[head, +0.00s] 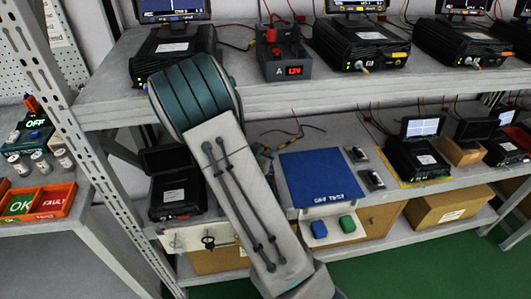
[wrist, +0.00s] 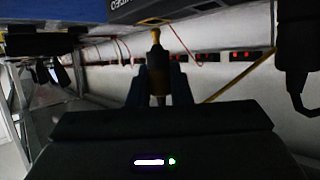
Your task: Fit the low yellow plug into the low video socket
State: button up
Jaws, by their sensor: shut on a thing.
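In the wrist view, my gripper (wrist: 157,85) is shut on the yellow plug (wrist: 156,62), which sits between the two fingers and points to the top of the picture. The plug's tip is close under a brass-coloured ring, which looks like the video socket (wrist: 152,21), on a dark unit (wrist: 190,8) with partly cut-off upside-down lettering. I cannot tell whether tip and socket touch. In the head view, my arm hides my gripper, the plug and the socket. A black unit (head: 180,195) stands on the low shelf left of my arm.
A blue mat (head: 320,178) lies on the low shelf right of my arm, with a black unit with a lit screen (head: 420,155) further right. A yellow cable (wrist: 238,76) and a red cable (wrist: 186,48) run near my gripper. A rack post (head: 85,150) stands left.

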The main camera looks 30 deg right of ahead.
jog(key=shift+f+b, duration=0.7)
jog(key=shift+f, duration=0.5)
dwell(1.0)
jog(key=o, duration=1.3)
jog(key=shift+r, duration=0.1)
jog(key=shift+r+p, duration=2.5)
jog(key=shift+r, duration=0.2)
jog(key=shift+f, duration=0.1)
